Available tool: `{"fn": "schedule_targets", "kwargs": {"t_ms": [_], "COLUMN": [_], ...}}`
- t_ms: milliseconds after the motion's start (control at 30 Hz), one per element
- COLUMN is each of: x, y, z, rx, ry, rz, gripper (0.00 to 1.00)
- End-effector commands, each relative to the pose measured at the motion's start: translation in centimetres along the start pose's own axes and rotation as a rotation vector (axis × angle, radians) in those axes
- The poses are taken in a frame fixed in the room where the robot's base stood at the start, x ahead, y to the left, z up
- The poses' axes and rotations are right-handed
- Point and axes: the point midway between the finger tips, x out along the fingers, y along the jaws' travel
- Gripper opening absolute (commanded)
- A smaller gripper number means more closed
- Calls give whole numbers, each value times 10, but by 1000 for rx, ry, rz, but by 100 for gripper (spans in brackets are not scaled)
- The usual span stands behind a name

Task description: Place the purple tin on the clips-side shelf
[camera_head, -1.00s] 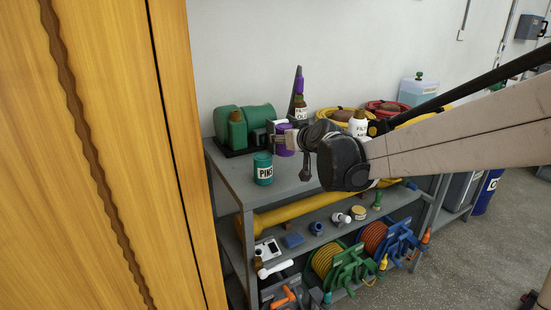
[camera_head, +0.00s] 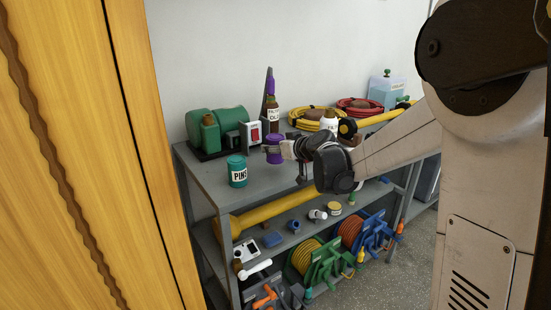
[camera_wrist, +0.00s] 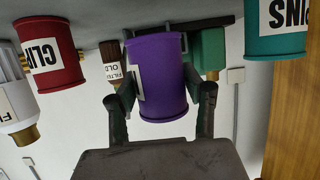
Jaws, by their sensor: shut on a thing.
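The purple tin (camera_head: 274,149) is at the upper shelf of the grey rack. My gripper (camera_head: 285,150) is shut on it from the right. In the wrist view the purple tin (camera_wrist: 157,75) sits upright to the picture's inverted scene, between my two fingers (camera_wrist: 160,100). I cannot tell whether it touches the shelf. A red tin labelled CLIPS (camera_wrist: 48,55) stands left of it in the wrist view; in the head view my arm seems to hide it. A teal tin labelled PINS (camera_head: 237,171) stands left of the purple tin in the head view.
The grey upper shelf (camera_head: 210,187) also bears a green machine (camera_head: 222,124), a brown bottle with a purple top (camera_head: 272,112), a white bottle (camera_head: 329,122) and coiled hoses (camera_head: 315,118). Hose reels and small items fill the levels below. A wooden cabinet (camera_head: 70,160) stands left.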

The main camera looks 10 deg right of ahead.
Motion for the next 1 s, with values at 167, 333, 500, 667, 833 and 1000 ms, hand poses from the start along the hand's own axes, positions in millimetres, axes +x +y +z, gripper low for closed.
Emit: {"fn": "schedule_targets", "kwargs": {"t_ms": [167, 333, 500, 667, 833, 1000], "x": [2, 10, 15, 15, 16, 15], "y": [5, 5, 5, 4, 4, 4], "z": [6, 26, 40, 40, 44, 43], "rx": [0, 0, 0, 0, 0, 0], "ry": [0, 0, 0, 0, 0, 0], "rz": [-1, -1, -1, -1, 0, -1], "gripper": [2, 2, 2, 2, 2, 63]}}
